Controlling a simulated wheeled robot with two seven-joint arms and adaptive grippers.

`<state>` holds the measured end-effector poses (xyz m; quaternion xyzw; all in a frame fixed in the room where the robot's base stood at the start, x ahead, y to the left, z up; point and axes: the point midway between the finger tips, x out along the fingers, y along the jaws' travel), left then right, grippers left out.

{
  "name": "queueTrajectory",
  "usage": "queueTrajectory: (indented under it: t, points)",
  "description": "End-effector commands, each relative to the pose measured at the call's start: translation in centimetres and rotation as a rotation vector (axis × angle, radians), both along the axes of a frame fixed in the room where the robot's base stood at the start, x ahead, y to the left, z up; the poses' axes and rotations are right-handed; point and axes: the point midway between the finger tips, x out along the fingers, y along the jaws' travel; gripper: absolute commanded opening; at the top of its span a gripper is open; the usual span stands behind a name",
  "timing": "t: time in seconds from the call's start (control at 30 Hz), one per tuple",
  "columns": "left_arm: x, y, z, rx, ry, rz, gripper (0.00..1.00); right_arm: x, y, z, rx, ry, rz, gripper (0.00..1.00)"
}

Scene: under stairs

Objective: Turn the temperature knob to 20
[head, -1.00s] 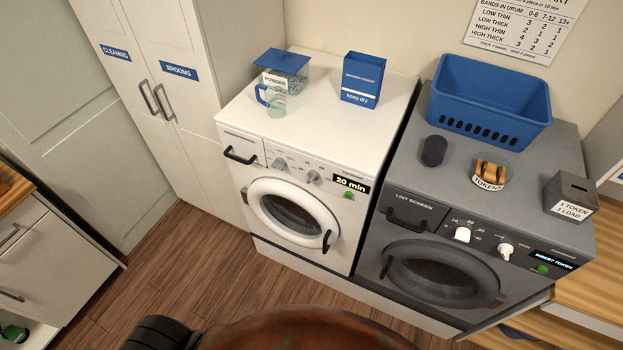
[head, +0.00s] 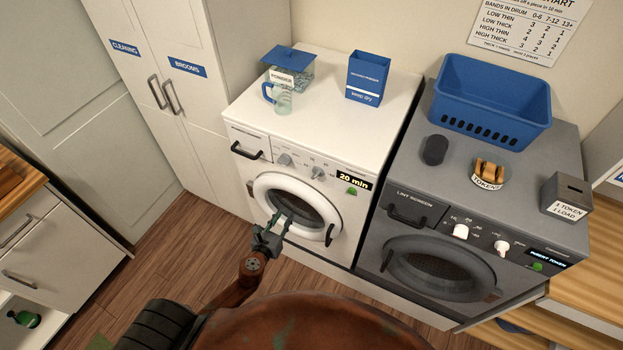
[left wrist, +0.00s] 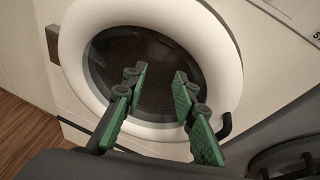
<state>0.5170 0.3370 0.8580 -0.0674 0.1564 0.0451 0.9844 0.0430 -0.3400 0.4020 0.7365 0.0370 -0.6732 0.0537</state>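The white washer (head: 250,190) has two grey knobs on its front panel, a left knob (head: 284,160) and a right knob (head: 317,173). The grey dryer (head: 375,225) has two white knobs, a left knob (head: 461,231) and a right knob (head: 502,248). The print around the knobs is too small to tell which one sets temperature, or any setting. My left gripper (head: 283,217) is open and empty in front of the washer's round door, below its knobs. In the left wrist view its green-padded fingers (left wrist: 157,84) stand apart before the door glass. My right gripper is not in view.
On the washer stand a powder box (head: 290,72), a glass mug (head: 279,98) and a blue carton (head: 366,78). A blue basket (head: 491,103), a token dish (head: 487,176) and a token box (head: 566,196) stand on the dryer. The washer's door handle (head: 329,235) sticks out.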

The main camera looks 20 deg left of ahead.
Motion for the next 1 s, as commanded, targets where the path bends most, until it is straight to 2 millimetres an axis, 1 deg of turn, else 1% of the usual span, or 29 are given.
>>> queueTrajectory:
  t: [0.03, 0.07, 0.1, 0.2, 0.3, 0.37, 0.47, 0.7, 0.8, 0.9, 1.0]
  points:
    - [0.7, -1.7, 4.6, 0.145, -0.073, -0.075, 0.26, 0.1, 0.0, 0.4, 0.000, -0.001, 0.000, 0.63]
    - [0.8, -2.6, 6.8, 0.226, -0.111, -0.112, 0.26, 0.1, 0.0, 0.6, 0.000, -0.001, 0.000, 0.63]
    - [1.0, -3.7, 9.4, 0.326, -0.157, -0.152, 0.26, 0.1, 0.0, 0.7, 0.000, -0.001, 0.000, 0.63]
    - [0.8, -5.9, 14.1, 0.515, -0.249, -0.214, 0.26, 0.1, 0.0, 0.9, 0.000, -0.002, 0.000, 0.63]
    - [0.6, -7.1, 16.5, 0.617, -0.298, -0.242, 0.26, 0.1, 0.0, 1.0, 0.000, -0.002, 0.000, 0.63]
    - [0.7, -7.4, 17.1, 0.642, -0.311, -0.248, 0.26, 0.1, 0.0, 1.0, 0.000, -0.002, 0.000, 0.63]
    - [1.7, -7.6, 17.3, 0.651, -0.315, -0.249, 0.26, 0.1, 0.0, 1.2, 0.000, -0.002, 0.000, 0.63]
    - [5.5, -7.9, 17.3, 0.646, -0.313, -0.247, 0.26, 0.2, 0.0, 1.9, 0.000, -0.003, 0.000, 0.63]
    - [6.8, -7.9, 17.2, 0.646, -0.313, -0.247, 0.26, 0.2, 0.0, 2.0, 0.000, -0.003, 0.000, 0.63]
    - [7.7, -8.0, 17.1, 0.645, -0.312, -0.247, 0.26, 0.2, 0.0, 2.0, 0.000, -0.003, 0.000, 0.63]
    - [8.2, -8.0, 17.1, 0.644, -0.312, -0.247, 0.26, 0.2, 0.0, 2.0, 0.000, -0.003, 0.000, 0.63]
